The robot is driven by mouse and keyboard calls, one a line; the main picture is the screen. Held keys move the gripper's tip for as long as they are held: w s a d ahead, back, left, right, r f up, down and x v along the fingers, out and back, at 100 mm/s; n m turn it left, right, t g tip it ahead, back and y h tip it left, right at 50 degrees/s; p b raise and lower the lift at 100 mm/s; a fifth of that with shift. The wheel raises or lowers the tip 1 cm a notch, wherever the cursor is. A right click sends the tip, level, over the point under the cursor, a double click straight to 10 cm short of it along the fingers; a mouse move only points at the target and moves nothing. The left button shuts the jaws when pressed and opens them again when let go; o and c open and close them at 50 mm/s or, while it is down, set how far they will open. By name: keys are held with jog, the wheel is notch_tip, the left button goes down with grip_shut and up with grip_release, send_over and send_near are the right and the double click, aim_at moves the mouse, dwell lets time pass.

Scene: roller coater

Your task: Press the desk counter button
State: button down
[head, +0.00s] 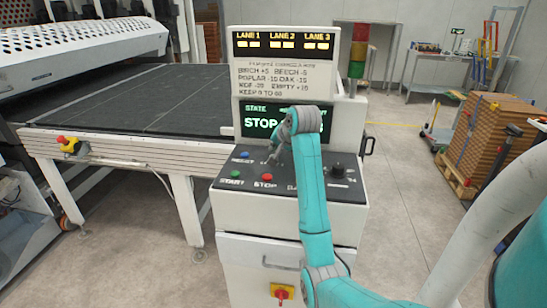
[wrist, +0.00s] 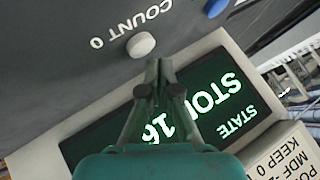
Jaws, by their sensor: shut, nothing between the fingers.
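The desk counter button is a round white button (wrist: 141,44) beside a "COUNT 0" label in the wrist view. My gripper (wrist: 157,64) is shut and empty. Its tips show just beside the white button in the wrist view; whether they touch it I cannot tell. In the head view my gripper (head: 272,158) points down over the back part of the desk, near the blue button.
The desk also carries a blue button (head: 245,155), a green START button (head: 236,174), a red STOP button (head: 266,177) and a black knob (head: 338,169). A green-lettered state screen (head: 262,121) stands upright behind the desk, close to my gripper. A conveyor (head: 130,105) lies left.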

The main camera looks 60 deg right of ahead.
jog(key=shift+f, duration=0.1)
dwell(0.3)
jog(key=shift+f, duration=0.35)
jog(key=shift+f, duration=0.45)
dwell(0.9)
jog(key=shift+r, duration=0.9)
jog(key=shift+r, duration=2.5)
